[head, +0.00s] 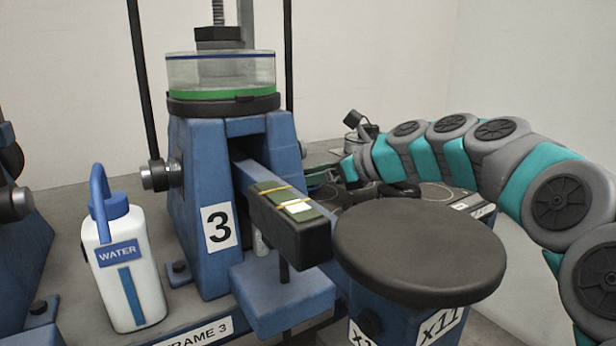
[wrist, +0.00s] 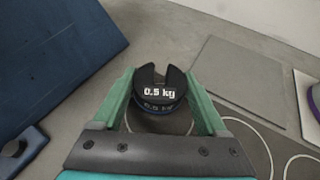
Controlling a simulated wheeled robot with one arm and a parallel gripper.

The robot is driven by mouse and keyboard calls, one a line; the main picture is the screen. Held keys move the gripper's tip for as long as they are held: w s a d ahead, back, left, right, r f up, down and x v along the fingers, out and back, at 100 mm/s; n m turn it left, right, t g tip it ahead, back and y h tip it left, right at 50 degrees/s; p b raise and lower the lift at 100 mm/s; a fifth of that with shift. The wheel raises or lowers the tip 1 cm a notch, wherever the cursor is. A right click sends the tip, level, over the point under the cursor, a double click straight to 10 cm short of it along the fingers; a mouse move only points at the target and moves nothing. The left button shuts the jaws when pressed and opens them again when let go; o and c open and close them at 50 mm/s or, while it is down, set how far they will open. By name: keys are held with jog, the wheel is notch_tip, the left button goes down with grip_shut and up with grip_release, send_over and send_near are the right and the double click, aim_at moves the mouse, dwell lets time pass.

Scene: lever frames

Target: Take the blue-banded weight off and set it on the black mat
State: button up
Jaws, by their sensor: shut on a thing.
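In the wrist view, the blue-banded weight (wrist: 160,78) is a black slotted disc labelled 0.5 kg, with a blue band low on its side. My gripper (wrist: 162,103) has its green fingers closed on either side of it. The weight is over a grey surface with a darker round patch around it; I cannot tell whether it touches. In the head view, my gripper (head: 325,178) is partly hidden behind the blue frame, and the weight cannot be made out.
The blue frame 3 (head: 190,200) and its beam with a black end block (head: 288,232) stand left of my gripper. A large black disc (head: 420,250) is in front. A water bottle (head: 125,260) stands left. In the wrist view, a flat grey square (wrist: 255,80) lies upper right.

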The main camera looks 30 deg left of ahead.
jog(key=shift+f, duration=0.35)
dwell(0.4)
jog(key=o, duration=1.6)
jog(key=shift+c, duration=0.2)
